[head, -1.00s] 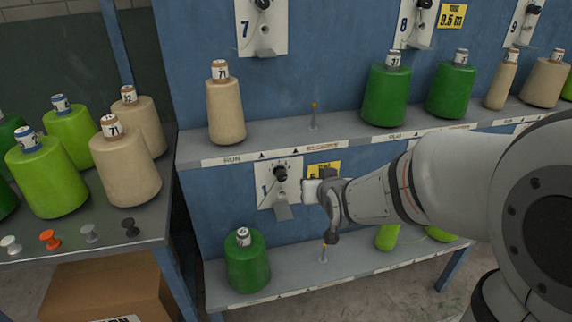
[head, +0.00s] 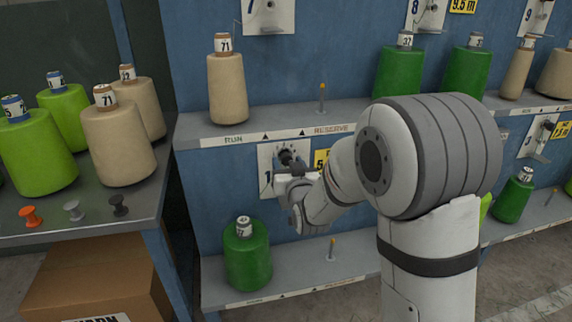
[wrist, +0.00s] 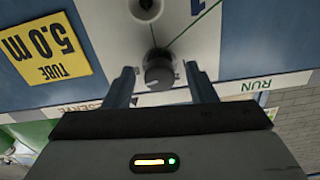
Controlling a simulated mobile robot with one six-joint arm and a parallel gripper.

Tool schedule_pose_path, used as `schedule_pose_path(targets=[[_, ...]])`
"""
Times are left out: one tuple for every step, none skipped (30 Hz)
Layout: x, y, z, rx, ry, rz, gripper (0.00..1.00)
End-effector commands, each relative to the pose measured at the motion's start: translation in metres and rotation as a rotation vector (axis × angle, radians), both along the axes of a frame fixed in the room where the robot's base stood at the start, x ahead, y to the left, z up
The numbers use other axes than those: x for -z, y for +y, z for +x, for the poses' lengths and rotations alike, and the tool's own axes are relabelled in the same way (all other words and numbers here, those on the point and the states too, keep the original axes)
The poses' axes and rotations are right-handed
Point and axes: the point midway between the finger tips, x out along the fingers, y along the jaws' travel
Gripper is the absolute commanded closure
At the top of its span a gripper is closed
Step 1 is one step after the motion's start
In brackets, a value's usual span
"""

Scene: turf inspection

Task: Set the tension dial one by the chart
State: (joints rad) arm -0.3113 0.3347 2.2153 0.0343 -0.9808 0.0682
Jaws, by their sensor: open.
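The black dial (head: 286,157) sits on the white plate marked 1 (head: 265,160) on the blue wall between the two shelves. My gripper (head: 289,174) is at that plate and partly hides it in the head view. In the upside-down wrist view the dial (wrist: 158,74) stands between my two open fingers, with a gap visible on each side. The dial's scale marks are not readable there. A yellow tag (wrist: 42,48) beside the plate reads TUBE 5.0 m. I cannot make out a tension chart in either view.
A cream cone (head: 228,88) stands on the upper shelf (head: 270,122), above the plate. A green cone (head: 246,256) stands on the lower shelf (head: 290,275). A bare peg (head: 332,248) rises to its right. A side table (head: 100,222) with several cones is at left.

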Motion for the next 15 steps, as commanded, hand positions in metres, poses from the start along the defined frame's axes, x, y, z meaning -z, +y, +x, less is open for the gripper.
schedule_pose_path(targets=[[0.0008, 0.0012, 0.0051, 0.0, 0.0, 0.0, 0.49], [0.001, 0.0018, 0.007, 0.0, 0.001, 0.0, 0.49], [0.001, 0.0023, 0.0089, 0.0, 0.002, -0.001, 0.49], [0.0009, 0.0026, 0.01, 0.001, 0.002, -0.001, 0.49], [0.0007, 0.0028, 0.0108, 0.001, 0.002, -0.001, 0.49], [0.0004, 0.0029, 0.0113, 0.001, 0.001, 0.0, 0.49], [0.0002, 0.0029, 0.0116, 0.001, 0.001, 0.0, 0.49], [0.0002, 0.0029, 0.0116, 0.001, 0.001, 0.0, 0.49], [0.0001, 0.0027, 0.0115, 0.001, 0.001, 0.0, 0.49], [0.0001, 0.0027, 0.0115, 0.001, 0.001, 0.0, 0.49], [0.0001, 0.0027, 0.0114, 0.001, 0.001, 0.0, 0.49], [0.0001, 0.0026, 0.0114, 0.001, 0.001, 0.0, 0.49], [0.0002, 0.0025, 0.0114, 0.001, 0.001, 0.0, 0.52], [0.0002, 0.0025, 0.0114, 0.001, 0.001, 0.0, 0.54], [0.0002, 0.0025, 0.0114, 0.001, 0.001, 0.0, 0.57]])
